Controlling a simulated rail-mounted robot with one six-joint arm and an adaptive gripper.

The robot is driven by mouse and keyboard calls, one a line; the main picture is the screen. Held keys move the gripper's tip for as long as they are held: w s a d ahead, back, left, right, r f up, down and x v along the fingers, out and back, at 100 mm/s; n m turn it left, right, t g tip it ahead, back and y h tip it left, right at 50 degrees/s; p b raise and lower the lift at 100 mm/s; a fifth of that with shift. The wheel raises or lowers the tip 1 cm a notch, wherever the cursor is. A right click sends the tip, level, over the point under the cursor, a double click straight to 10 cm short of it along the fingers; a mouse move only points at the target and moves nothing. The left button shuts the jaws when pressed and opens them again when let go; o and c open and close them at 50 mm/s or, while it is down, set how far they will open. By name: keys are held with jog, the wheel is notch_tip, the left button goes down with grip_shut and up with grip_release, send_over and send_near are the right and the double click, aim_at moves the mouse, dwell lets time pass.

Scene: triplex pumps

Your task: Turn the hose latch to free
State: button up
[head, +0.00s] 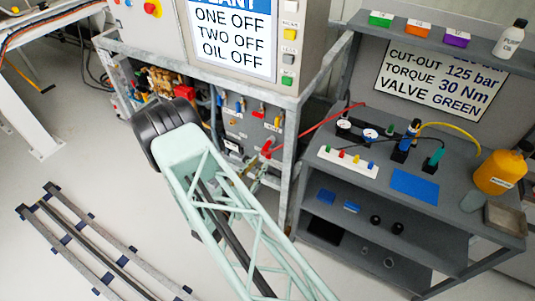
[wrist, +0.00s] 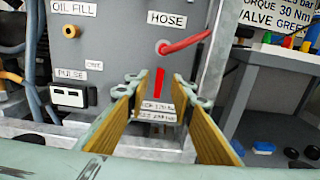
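A small red upright bar, which looks like the hose latch (wrist: 159,80), is on the grey panel (wrist: 110,45) below the HOSE label (wrist: 166,19). A red hose (wrist: 190,42) leaves its port just above the bar and runs right. My gripper (wrist: 167,88) is open and empty in the wrist view, with one finger on each side of the bar. The fingers look apart from it; the exact distance to the panel is hard to tell. In the head view the red hose (head: 320,125) reaches the panel just beyond my gripper (head: 255,178), which shows only small there.
Beside the latch are the oil fill port (wrist: 70,31) and the pulse meter (wrist: 70,101). A metal frame post (wrist: 213,80) stands close on the right. A grey workbench (head: 440,185) with gauges and a yellow bottle (head: 500,172) is further right. Floor rails (head: 90,240) lie left.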

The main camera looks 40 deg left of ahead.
aim_at(267, 154)
jog(key=shift+w+a+b, duration=0.1)
jog(key=shift+w+a, duration=0.05)
jog(key=shift+w, duration=1.15)
jog(key=shift+w+a+b, duration=0.15)
jog(key=shift+w+a, duration=0.05)
jog(key=shift+w, duration=1.05)
jog(key=shift+w+a+b, duration=0.1)
jog(key=shift+w+a, duration=0.05)
jog(key=shift+w, duration=1.15)
jog(key=shift+c, duration=0.4)
grip_shut()
